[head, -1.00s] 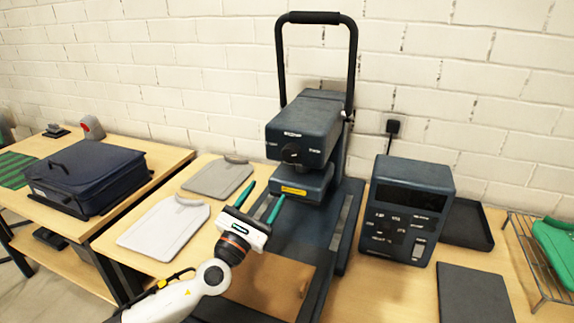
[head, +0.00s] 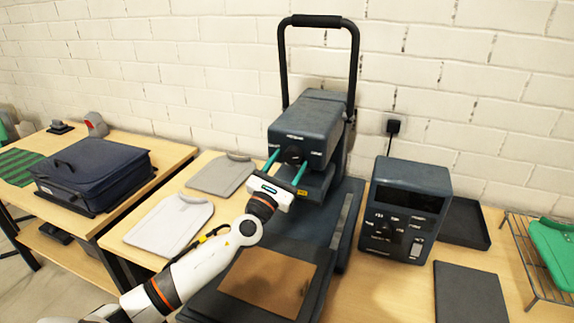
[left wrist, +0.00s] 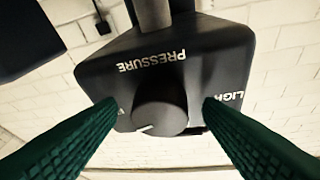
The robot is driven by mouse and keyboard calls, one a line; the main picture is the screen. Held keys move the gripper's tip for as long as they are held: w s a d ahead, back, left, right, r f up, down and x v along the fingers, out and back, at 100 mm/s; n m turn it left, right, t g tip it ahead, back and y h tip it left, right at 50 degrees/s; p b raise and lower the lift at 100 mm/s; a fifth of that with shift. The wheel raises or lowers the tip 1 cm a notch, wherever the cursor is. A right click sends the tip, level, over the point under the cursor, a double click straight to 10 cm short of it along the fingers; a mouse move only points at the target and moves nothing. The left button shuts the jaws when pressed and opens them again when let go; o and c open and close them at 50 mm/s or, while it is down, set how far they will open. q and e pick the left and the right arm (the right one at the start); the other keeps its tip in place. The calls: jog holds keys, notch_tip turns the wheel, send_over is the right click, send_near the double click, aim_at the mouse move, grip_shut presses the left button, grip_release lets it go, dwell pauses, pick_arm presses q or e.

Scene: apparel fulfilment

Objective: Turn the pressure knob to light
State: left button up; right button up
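The black pressure knob (left wrist: 160,112) sits on the front of the dark press head (head: 307,125). In the left wrist view the word PRESSURE shows upside down beside it, part of a LIGHT label is at the right, and a white mark shows on the knob's lower left. In the head view the knob (head: 292,156) is partly between the green fingers. My left gripper (head: 286,167) is open, with one finger on each side of the knob; the left wrist view shows gaps, with no clear contact. My right gripper is not in view.
The press's tall black handle (head: 317,21) rises above the head. A dark control box (head: 405,205) stands at the right. A brown sheet (head: 268,282) lies on the lower plate under my left arm.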

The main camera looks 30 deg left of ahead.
pick_arm(q)
jog(key=c, duration=0.9)
